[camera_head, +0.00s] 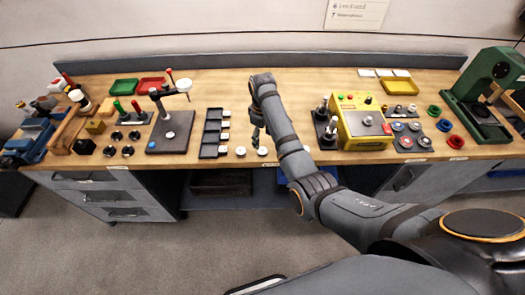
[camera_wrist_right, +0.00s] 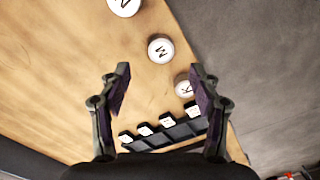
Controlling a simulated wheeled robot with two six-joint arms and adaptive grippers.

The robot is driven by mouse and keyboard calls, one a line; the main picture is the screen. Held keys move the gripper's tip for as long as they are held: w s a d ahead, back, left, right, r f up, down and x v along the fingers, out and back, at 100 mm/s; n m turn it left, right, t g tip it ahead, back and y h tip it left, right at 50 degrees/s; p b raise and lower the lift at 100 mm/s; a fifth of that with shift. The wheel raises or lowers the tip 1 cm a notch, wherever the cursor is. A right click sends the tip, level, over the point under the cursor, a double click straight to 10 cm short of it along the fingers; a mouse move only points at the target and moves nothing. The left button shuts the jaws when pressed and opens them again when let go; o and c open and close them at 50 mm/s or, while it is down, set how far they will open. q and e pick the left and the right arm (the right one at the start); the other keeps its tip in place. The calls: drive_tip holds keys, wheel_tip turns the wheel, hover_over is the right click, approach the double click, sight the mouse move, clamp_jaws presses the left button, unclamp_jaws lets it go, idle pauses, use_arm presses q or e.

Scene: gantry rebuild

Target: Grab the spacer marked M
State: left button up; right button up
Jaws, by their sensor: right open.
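The spacer marked M (camera_wrist_right: 160,49) is a white round disc with a black letter, lying on the wooden bench. In the right wrist view it lies just beyond the gap between my fingertips. In the head view it appears to be the white disc (camera_head: 262,151) just below my right gripper (camera_head: 257,133), though its letter is too small to read there. My right gripper, also in the wrist view (camera_wrist_right: 160,72), is open and empty above the bench, apart from the spacer. My left gripper is not in view.
A spacer marked K (camera_wrist_right: 184,87) lies close to M, near the right fingertip. Another lettered spacer (camera_wrist_right: 124,5) is cut off at the top. A black slotted tray (camera_head: 207,151) with white labels stands left. A yellow box (camera_head: 362,128) stands right of my arm.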

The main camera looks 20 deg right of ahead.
sight(262, 151)
drive_tip(key=shift+f, duration=0.85)
drive_tip(key=shift+f+p, duration=0.35)
drive_tip(key=shift+p, duration=0.1)
wheel_tip(262, 151, down, 4)
drive_tip(key=shift+s+r+p, duration=0.1)
drive_tip(key=shift+s+p, duration=0.05)
drive_tip(key=shift+p, duration=0.35)
drive_tip(key=shift+f, duration=0.35)
drive_tip(key=c, duration=1.2)
drive_tip(key=shift+r, duration=0.2)
drive_tip(key=shift+c, duration=0.3)
